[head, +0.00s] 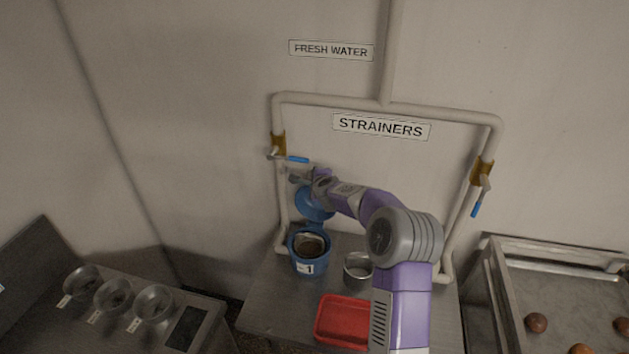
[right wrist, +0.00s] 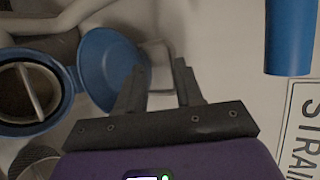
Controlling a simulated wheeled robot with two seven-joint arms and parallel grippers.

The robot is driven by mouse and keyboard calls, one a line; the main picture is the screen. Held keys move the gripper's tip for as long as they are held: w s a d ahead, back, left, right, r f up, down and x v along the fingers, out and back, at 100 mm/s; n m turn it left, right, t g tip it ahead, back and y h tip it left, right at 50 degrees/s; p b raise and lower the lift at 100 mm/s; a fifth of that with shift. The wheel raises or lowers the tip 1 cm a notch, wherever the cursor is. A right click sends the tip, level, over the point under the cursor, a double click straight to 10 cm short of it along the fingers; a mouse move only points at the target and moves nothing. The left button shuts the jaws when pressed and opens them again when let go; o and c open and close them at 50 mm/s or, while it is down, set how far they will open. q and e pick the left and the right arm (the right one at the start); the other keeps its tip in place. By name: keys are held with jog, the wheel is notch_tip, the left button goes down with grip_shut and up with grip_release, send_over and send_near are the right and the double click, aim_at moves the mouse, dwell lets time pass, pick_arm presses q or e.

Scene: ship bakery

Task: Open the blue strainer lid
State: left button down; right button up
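The blue strainer (head: 309,264), marked 1, stands on the metal counter against the wall. Its round blue lid (head: 314,207) stands raised at the back, so the dark inside shows. In the right wrist view the open strainer (right wrist: 68,92) is at the left, with a bar across its mouth, and the lid (right wrist: 108,65) stands beside it. My right gripper (head: 295,177) is just above the lid. Its fingers (right wrist: 160,80) are apart with nothing between them; the left finger overlaps the lid's edge, and I cannot tell whether they touch. My left gripper is out of view.
Pipes with a left blue valve handle (head: 297,159) close above my right gripper and a right one (head: 476,209) run along the wall. A metal cup (head: 358,271) and red tray (head: 342,322) are on the counter. A scale with bowls (head: 112,293) is at left.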

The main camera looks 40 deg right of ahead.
jog(key=shift+b+v, duration=0.45)
jog(key=shift+v, duration=2.2)
